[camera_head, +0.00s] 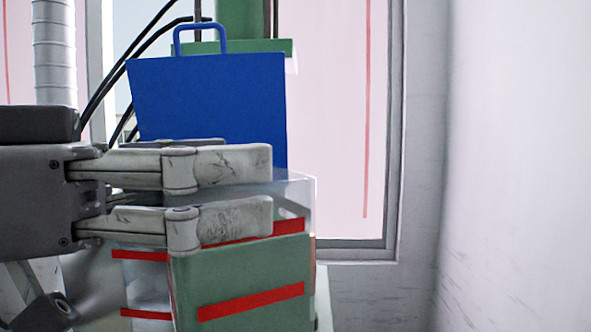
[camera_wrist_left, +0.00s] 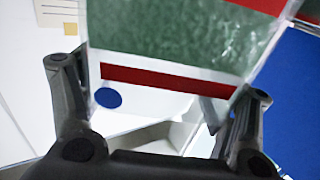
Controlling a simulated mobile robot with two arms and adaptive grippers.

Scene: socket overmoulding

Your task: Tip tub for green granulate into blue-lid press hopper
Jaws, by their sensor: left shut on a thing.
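My left gripper (camera_head: 262,190) reaches in from the left and is shut on the tub, a clear-walled box with green contents and red bands (camera_head: 250,275). In the left wrist view the tub (camera_wrist_left: 170,45) lies between the fingers of the gripper (camera_wrist_left: 165,85), with a blue dot on its wall. The blue lid (camera_head: 210,100), a plate with a loop handle, stands raised behind the tub. It also shows at the right of the left wrist view (camera_wrist_left: 300,100). The hopper opening is hidden or cannot be told apart. My right gripper is out of view.
A green machine part (camera_head: 240,20) rises behind the blue lid. Black cables (camera_head: 115,75) and a ribbed grey pipe (camera_head: 54,50) stand at the left. A window frame (camera_head: 390,150) and a pale wall (camera_head: 520,170) are at the right, with free room before them.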

